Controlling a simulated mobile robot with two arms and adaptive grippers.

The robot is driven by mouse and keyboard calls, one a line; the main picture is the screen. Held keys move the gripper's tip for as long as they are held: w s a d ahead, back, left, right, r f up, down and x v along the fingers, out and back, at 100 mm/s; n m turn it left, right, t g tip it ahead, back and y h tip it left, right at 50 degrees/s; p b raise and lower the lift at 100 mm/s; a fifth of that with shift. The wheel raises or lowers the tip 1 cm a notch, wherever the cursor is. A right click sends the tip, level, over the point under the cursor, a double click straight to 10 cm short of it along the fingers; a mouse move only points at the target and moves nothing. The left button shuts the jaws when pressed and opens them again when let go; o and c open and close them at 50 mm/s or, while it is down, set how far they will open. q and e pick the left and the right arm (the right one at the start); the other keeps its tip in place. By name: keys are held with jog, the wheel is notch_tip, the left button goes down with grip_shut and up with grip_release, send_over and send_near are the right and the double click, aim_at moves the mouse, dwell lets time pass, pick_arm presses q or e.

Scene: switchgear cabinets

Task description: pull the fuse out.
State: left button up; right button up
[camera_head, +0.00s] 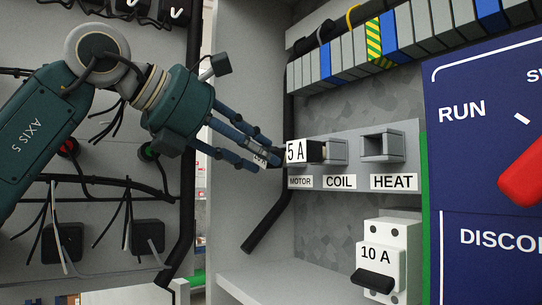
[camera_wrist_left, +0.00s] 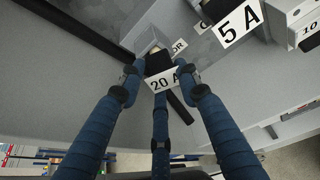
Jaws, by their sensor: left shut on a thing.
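My left gripper (camera_head: 262,152) is shut on a black fuse with a white 20 A label (camera_wrist_left: 163,80), in front of the MOTOR position at the left end of the fuse row. In the left wrist view its blue fingers (camera_wrist_left: 160,92) close around the fuse from several sides. A grey holder (camera_wrist_left: 148,42) shows just behind the fuse; I cannot tell how deep the fuse sits in it. In the head view the fingers and the neighbouring fuse mostly hide it. My right gripper is not in view.
A 5 A fuse (camera_head: 296,152) sits close beside, in the COIL holder (camera_head: 336,152). The HEAT holder (camera_head: 383,146) is empty. A 10 A breaker (camera_head: 376,254) is below, and a blue panel with a red rotary handle (camera_head: 522,182) is at right. A black cable (camera_head: 268,218) hangs below the gripper.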

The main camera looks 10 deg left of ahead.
pick_arm(q)
jog(key=shift+s+d+f, duration=0.1)
jog(key=shift+s+f, duration=0.1)
jog(key=shift+f, duration=0.35)
jog(key=shift+s+a+b, duration=0.2)
jog(key=shift+a+b, duration=0.05)
jog(key=shift+b, duration=0.05)
jog(key=shift+s+a+r, duration=0.1)
jog(key=shift+s+a, duration=1)
jog(key=shift+s, duration=0.05)
jog(key=shift+b+v, duration=0.35)
jog(key=shift+v, duration=0.6)
grip_shut()
jog(key=shift+a, duration=0.1)
jog(key=shift+s+a, duration=2.05)
jog(key=shift+s, duration=0.1)
